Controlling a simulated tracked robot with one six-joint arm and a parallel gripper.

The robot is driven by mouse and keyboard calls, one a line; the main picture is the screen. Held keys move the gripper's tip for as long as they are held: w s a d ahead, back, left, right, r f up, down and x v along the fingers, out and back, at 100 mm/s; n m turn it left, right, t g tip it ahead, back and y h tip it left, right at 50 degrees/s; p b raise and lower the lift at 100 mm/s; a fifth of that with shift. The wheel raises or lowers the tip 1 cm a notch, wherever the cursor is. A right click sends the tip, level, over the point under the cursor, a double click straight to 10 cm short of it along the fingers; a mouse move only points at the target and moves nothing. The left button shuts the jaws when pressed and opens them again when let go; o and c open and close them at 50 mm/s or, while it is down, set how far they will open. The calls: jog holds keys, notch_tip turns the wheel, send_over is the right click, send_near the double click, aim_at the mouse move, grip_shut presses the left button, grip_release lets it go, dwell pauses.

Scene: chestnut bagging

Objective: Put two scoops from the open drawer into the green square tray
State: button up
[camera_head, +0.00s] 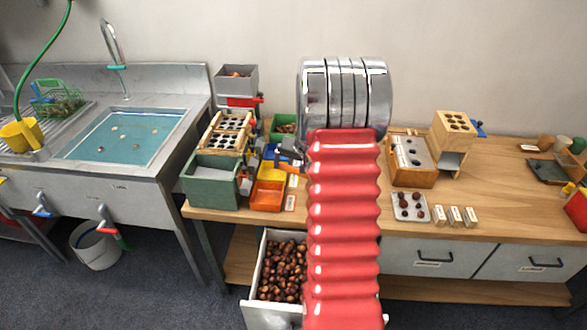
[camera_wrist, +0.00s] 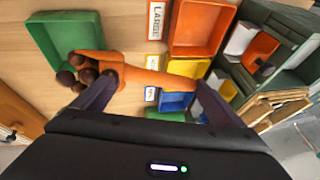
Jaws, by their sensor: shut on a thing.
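My gripper (camera_wrist: 152,88) is shut on an orange scoop (camera_wrist: 140,76), held over the wooden table in the wrist view. Several brown chestnuts (camera_wrist: 76,72) are at the scoop's left end. That end overlaps the near edge of the green square tray (camera_wrist: 62,33) in the picture; I cannot tell the height between them. The visible floor of the tray looks bare in the wrist view. In the head view the green tray (camera_head: 274,131) shows partly behind my red arm, with brown shapes over it. The open drawer (camera_head: 268,314) is full of chestnuts. My gripper is mostly hidden there.
An orange-red bin (camera_wrist: 205,47), a yellow bin (camera_wrist: 187,67) and a blue bin (camera_wrist: 176,101) stand beside the tray. A dark green box (camera_head: 208,190) and a wooden rack (camera_head: 222,116) are to the left. A wooden box (camera_head: 412,178) stands right of my arm.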

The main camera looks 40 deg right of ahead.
jog(key=shift+s+d+t, duration=0.15)
jog(key=shift+d+t, duration=0.1)
jog(key=shift+t, duration=0.15)
jog(key=shift+s+d+r+m+t+y, duration=0.2)
jog(key=shift+s+r+t+y, duration=0.1)
jog(key=shift+r, duration=0.15)
jog(key=shift+s+d+r+m+t+y, duration=0.1)
jog(key=shift+s+d+r+t+y, duration=0.15)
jog(key=shift+r, duration=0.2)
jog(key=shift+s+d+r+m+t+y, duration=0.15)
jog(key=shift+s+r+t+y, duration=0.1)
jog(key=shift+r+t+y, duration=0.15)
jog(key=shift+s+d+r+t+y, duration=0.55)
jog(key=shift+s+d+r+t, duration=0.25)
jog(key=shift+r+t, duration=0.2)
jog(key=shift+c, duration=0.2)
jog(key=s+d+r+m+t+y, duration=0.1)
jog(key=s+d+r+t+y, duration=0.1)
jog(key=s+d+t, duration=0.1)
jog(key=shift+s+d+r+t, duration=0.15)
jog(key=shift+s+r+t, duration=0.15)
jog(key=shift+s, duration=0.4)
jog(key=shift+m, duration=0.25)
